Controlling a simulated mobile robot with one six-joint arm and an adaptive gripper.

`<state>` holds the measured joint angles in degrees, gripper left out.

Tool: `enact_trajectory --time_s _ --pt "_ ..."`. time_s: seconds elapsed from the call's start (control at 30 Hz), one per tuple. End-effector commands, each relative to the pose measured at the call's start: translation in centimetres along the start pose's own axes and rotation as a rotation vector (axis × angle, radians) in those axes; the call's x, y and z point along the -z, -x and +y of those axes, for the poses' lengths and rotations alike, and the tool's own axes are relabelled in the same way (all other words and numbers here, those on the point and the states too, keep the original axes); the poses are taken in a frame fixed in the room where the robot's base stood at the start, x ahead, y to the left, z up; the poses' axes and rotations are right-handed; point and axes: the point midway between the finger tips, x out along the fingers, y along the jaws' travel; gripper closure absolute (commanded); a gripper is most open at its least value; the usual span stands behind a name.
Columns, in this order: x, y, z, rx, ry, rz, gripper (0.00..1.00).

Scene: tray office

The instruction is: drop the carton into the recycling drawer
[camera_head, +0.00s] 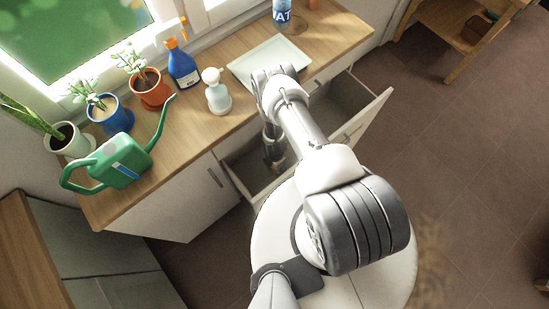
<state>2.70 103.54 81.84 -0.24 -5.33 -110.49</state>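My gripper (275,163) points down over the left part of the open drawer space, in front of the counter. It is small and dark in this view, and I cannot tell whether its fingers are open or shut. Open drawer space shows on the left (240,163) and right (346,97) of my arm. My arm hides the middle, so I cannot tell whether this is one drawer or two. No recycling mark is readable. I cannot make out a carton in the gripper, in the drawer space or on the counter.
A pale tray (255,66) lies on the counter behind my arm. A white pump bottle (217,95), blue spray bottle (182,68), green watering can (118,163) and potted plants stand left. A blue-and-white labelled container (282,14) stands at the back.

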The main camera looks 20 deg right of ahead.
Motion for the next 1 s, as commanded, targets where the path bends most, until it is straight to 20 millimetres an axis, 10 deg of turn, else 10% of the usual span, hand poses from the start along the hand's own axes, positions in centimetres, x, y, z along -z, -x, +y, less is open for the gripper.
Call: enact_trajectory --time_s 0.77,0.8,1.0 --pt "0.0 -1.1 0.1 -0.001 0.0 0.0 0.72" --pt "0.0 -1.0 0.1 -0.001 -0.001 0.0 0.49" --pt "0.0 -1.0 0.1 -0.001 0.0 0.0 0.35"
